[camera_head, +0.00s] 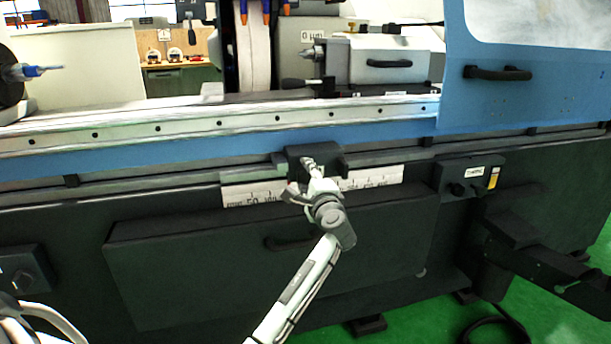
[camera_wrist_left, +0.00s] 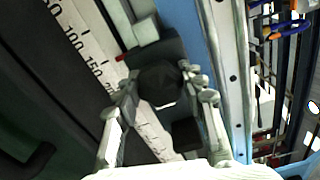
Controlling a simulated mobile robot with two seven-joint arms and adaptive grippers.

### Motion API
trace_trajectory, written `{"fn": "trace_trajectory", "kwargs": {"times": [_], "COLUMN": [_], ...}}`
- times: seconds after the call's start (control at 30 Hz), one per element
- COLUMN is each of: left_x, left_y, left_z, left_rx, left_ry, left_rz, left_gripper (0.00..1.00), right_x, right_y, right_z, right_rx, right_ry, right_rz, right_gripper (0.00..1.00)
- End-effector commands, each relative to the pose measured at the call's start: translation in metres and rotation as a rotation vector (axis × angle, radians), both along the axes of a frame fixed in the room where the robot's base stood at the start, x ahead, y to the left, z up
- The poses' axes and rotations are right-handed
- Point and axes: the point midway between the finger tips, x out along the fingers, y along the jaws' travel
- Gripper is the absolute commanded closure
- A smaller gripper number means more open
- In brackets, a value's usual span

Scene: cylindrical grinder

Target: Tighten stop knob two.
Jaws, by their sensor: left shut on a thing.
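The dark stop block (camera_head: 330,152) sits on the rail along the front of the grinder, above the white millimetre scale (camera_head: 375,178). My left gripper (camera_head: 309,168) is at the front of this block, and its hand hides most of the knob in the head view. In the left wrist view a black round stop knob (camera_wrist_left: 160,84) shows between the two fingertips of my left gripper (camera_wrist_left: 160,80). The fingers are shut on the knob from both sides. I cannot read a number on it. My right gripper is not in view.
A small control box (camera_head: 470,181) with knobs is to the right on the machine front. A drawer-like panel with a handle (camera_head: 288,242) lies below the scale. A blue guard with a black handle (camera_head: 497,73) stands at the upper right. Green floor (camera_head: 440,320) shows below.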

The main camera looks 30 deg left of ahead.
Motion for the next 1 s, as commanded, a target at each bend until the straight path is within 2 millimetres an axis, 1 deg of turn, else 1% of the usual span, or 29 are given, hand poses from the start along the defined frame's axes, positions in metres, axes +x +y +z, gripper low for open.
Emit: {"fn": "trace_trajectory", "kwargs": {"times": [0.57,0.6,0.7,0.77,1.0], "left_x": [0.0001,0.0001,0.0001,0.0000,0.0000], "left_y": [-0.0005,-0.0006,-0.0005,-0.0004,-0.0003], "left_z": [-0.0007,-0.0007,-0.0007,-0.0006,-0.0002], "left_rx": [0.022,0.022,0.021,0.021,0.020], "left_ry": [0.027,0.027,0.027,0.026,0.025], "left_rz": [-0.001,-0.001,-0.001,-0.001,0.000], "left_gripper": [0.89,0.58,0.46,0.39,0.39], "right_x": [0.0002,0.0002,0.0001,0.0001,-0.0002], "right_y": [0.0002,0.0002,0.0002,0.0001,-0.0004], "right_z": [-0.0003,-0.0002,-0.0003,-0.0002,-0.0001], "right_rx": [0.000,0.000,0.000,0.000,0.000], "right_ry": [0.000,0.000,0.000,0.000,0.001], "right_rz": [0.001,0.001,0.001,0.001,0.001], "right_gripper": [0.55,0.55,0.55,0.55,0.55]}}
